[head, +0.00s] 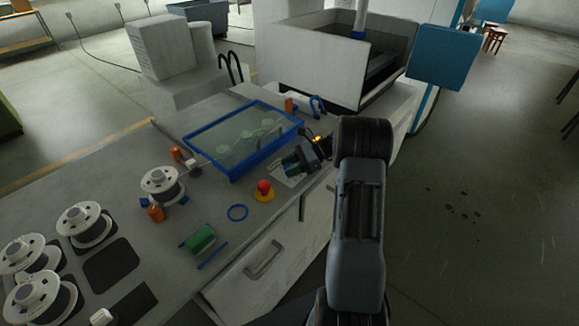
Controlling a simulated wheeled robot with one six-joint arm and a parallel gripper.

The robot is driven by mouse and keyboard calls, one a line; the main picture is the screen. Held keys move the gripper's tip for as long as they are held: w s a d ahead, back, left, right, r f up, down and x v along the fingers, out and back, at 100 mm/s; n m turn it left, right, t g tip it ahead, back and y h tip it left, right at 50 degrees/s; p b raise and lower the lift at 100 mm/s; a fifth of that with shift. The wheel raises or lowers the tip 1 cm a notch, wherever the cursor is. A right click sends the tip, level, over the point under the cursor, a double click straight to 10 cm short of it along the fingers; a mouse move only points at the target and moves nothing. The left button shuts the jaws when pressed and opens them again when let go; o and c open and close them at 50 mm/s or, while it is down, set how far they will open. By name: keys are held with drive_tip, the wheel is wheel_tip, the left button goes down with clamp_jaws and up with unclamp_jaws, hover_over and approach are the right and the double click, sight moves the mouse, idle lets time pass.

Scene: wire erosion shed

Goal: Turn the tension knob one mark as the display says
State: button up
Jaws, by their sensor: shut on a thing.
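My gripper (294,162) reaches down to the grey bench beside the right end of the blue-framed window, over a small pale plate (286,178). Its jaws are shut on the tension knob, which they and the wrist hide almost fully. I cannot read the knob's pointer or the marks around it. No readable display shows in this view.
A red button on a yellow base (263,188) stands close to the gripper's left. The blue-framed window (188,139) covers several pulleys. A machine tank (318,62) stands behind.

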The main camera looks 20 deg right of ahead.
drive_tip(key=o, duration=0.9)
drive_tip(key=shift+d, duration=0.1)
drive_tip(key=b+v, duration=0.1)
drive_tip(key=v, duration=1.2)
drive_tip(key=shift+s+d+r, duration=0.1)
drive_tip(key=shift+s+d, duration=0.05)
drive_tip(key=shift+d, duration=0.15)
